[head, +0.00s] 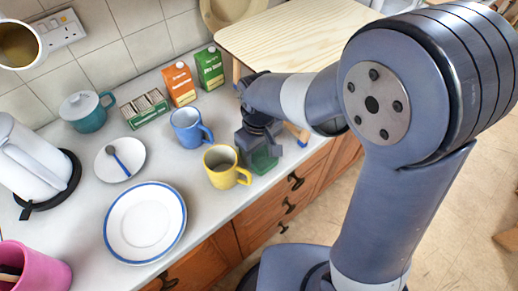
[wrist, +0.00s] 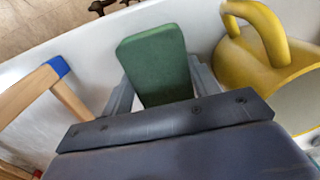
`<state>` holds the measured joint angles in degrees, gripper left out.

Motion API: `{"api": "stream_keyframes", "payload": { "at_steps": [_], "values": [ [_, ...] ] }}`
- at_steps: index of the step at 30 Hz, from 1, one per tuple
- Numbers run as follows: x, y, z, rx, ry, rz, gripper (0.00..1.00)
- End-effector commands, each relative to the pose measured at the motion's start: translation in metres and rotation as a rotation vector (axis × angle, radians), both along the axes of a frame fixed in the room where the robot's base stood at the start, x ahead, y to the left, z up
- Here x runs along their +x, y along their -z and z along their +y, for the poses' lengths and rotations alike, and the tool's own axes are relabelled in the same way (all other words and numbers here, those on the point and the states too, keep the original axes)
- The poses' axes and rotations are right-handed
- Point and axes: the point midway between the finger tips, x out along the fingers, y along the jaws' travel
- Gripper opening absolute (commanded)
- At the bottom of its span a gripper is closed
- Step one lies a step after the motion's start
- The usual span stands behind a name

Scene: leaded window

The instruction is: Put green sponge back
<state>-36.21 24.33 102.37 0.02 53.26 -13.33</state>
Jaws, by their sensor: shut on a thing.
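A green sponge (wrist: 155,62) is between the jaws of my gripper (wrist: 155,85) in the wrist view, and the gripper is shut on it. In the head view the sponge (head: 263,161) shows below my gripper (head: 262,150), close to the front edge of the counter (head: 217,220). I cannot tell whether the sponge touches the counter. A yellow mug (head: 222,167) stands just left of the gripper in the head view. In the wrist view the yellow mug (wrist: 265,65) is close on the right.
A blue mug (head: 189,127), an orange carton (head: 179,84) and a green carton (head: 209,68) stand behind. A box of packets (head: 149,108), a teal pot (head: 86,112), plates (head: 146,223) and a kettle (head: 32,160) are further left. A blue-tipped wooden piece (wrist: 40,85) lies left of the sponge in the wrist view.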

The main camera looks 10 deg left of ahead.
Motion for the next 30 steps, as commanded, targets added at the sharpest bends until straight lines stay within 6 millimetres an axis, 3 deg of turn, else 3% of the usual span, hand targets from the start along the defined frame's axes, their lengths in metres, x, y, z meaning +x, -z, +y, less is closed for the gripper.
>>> {"api": "stream_keyframes", "payload": {
  "at_steps": [10, 11, 19, 30],
  "values": [
    [0.0, 0.004, 0.0, 0.0, 0.0, 0.0, 0.39],
    [0.0, 0.004, 0.0, 0.0, 0.0, 0.0, 0.58],
    [0.0, 0.003, 0.0, 0.0, 0.0, 0.0, 0.79],
    [0.001, -0.008, 0.001, 0.002, 0.0, -0.003, 0.79]
  ]
}}
